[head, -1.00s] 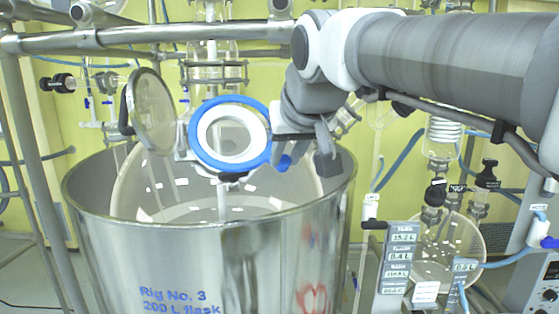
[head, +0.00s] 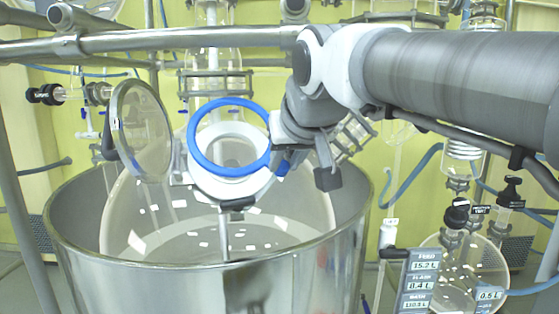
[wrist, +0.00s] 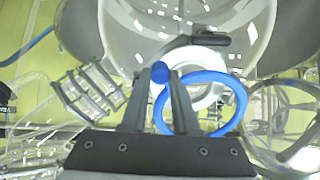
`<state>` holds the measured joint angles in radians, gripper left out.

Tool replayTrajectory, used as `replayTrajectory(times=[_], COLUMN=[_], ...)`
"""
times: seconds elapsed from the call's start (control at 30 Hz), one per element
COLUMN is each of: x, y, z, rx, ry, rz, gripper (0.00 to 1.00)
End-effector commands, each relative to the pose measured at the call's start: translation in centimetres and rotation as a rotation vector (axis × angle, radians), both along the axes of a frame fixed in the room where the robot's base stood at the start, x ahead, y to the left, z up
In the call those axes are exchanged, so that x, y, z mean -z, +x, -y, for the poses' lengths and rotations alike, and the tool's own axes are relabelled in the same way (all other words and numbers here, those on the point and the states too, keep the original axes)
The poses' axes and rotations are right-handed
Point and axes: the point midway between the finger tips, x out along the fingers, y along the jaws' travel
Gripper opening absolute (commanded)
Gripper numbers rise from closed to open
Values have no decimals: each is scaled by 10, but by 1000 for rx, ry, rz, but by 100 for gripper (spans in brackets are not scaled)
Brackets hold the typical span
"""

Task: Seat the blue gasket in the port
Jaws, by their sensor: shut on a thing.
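The blue gasket (head: 193,141) is a thin ring, tilted toward the head camera. My gripper (head: 287,153) is shut on its grip tab at the ring's right side. In the wrist view the gasket (wrist: 241,101) reaches out to the right of my gripper (wrist: 160,92), with the tab's round blue end between the fingertips. The port (head: 216,184) is a white flanged opening on the big glass flask. It shows through the gasket and below it, so the two are not lined up in the head view. The gap between them cannot be judged.
A round glass lid (head: 146,135) on a hinge stands open just left of the port. A steel bath (head: 200,280) surrounds the flask. A metal rail (head: 190,38) crosses above. Glassware and a smaller flask (head: 455,270) are at the right.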

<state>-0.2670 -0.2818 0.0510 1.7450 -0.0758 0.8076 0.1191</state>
Motion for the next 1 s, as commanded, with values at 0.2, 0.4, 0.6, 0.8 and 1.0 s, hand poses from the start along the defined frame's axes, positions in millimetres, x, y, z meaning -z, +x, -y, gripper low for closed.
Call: replayTrajectory(times=[0.2,0.4,0.6,0.8,1.0], x=[7,14,20,27,33], y=[8,16,23,31,38], z=[-2,-4,-5,-7,-9], rx=[1,0,1,0,0], ry=[1,0,1,0,0], rz=[0,0,0,1,-1], gripper=[0,0,0,0,0])
